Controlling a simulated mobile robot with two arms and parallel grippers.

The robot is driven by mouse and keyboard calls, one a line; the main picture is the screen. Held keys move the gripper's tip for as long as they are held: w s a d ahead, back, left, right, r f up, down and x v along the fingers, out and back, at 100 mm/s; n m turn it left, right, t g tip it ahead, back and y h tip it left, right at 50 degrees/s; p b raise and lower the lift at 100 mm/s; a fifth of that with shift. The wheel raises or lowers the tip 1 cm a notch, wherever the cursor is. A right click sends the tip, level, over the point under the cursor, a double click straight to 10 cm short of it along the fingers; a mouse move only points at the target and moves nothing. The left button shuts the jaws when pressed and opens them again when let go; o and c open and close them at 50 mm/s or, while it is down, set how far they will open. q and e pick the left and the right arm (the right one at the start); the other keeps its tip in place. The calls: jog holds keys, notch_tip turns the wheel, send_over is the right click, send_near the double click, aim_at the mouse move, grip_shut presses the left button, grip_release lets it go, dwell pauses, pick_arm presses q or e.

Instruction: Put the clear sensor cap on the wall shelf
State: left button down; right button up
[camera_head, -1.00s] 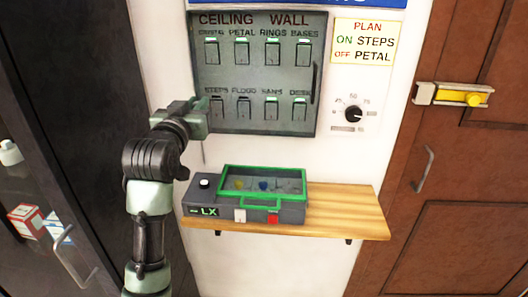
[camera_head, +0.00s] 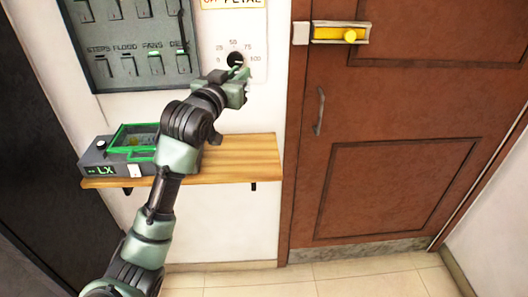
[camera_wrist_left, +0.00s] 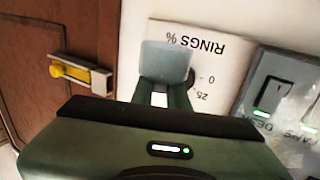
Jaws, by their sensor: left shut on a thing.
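My left gripper (camera_head: 245,78) is in front of the white dial plate, above the right part of the wooden wall shelf (camera_head: 245,156). In the left wrist view its fingers (camera_wrist_left: 166,92) are shut on a pale, bluish-grey square piece (camera_wrist_left: 166,61), which looks like the clear sensor cap. The piece is held up in front of the dial plate and partly covers the dial; whether it touches the plate I cannot tell. In the head view the piece is too small to make out. My right gripper is not in view.
A grey LX box (camera_head: 98,168) with a green-rimmed tray stands at the shelf's left, partly behind my left arm. The shelf's right part is bare. A switch panel (camera_head: 130,80) hangs above; a brown door (camera_head: 400,150) with a yellow bolt is right.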

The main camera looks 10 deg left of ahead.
pick_arm(q)
jog(key=f, duration=1.9)
jog(key=shift+a+f, duration=0.2)
jog(key=shift+f, duration=0.1)
jog(key=shift+f, duration=0.1)
jog(key=c, duration=1.4)
grip_release()
jog(key=s, duration=0.4)
jog(key=s+a, duration=0.1)
jog(key=s, duration=0.3)
jog(key=s+b, duration=0.1)
jog(key=s, duration=0.3)
jog(key=shift+a, duration=0.2)
